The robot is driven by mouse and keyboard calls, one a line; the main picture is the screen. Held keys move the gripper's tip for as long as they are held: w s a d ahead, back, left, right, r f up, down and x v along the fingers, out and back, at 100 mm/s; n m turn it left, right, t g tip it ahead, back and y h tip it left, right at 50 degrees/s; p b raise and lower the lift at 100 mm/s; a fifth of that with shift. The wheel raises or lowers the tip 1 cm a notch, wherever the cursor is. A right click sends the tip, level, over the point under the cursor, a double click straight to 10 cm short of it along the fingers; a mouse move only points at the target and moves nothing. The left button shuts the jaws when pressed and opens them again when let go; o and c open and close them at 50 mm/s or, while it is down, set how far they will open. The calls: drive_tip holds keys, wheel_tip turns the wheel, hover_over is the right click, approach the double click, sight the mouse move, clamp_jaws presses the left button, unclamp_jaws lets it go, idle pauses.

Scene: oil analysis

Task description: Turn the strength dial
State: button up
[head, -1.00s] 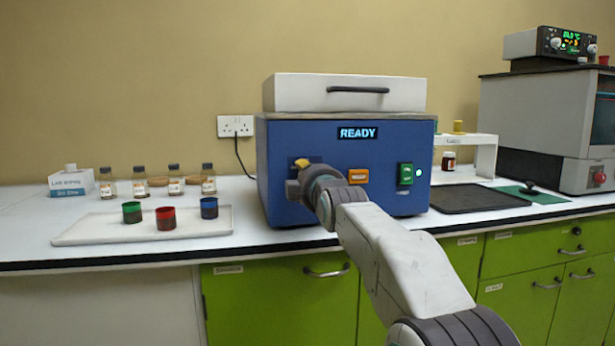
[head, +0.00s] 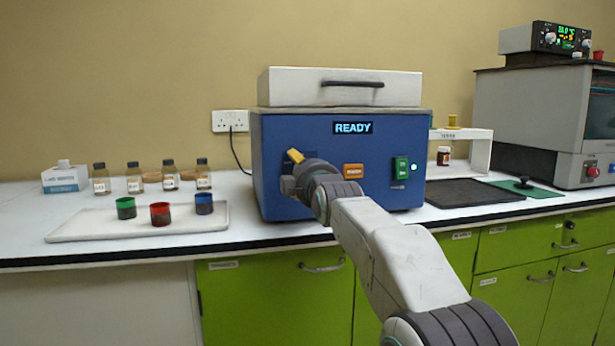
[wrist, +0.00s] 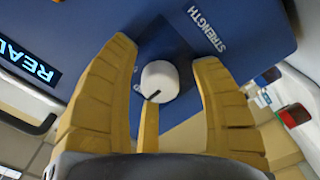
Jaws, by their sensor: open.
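The strength dial (wrist: 160,81) is a round white knob with a dark pointer mark, on the blue front panel of the machine (head: 270,140). The word STRENGTH is printed beside it in the wrist view. My gripper (wrist: 168,75) is open, with its yellow fingers on either side of the dial and gaps showing between them and the knob. In the head view my gripper (head: 295,156) is at the left part of the panel, and my wrist hides the dial. The machine's display (head: 352,128) reads READY.
An orange button (head: 353,171) and a green switch (head: 401,169) with a lit lamp are right of my wrist. A white tray (head: 80,232) with green, red and blue cups lies to the left. A dark mat (head: 470,192) lies to the right.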

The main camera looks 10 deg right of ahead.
drive_tip(key=s, duration=1.2)
idle(0.3)
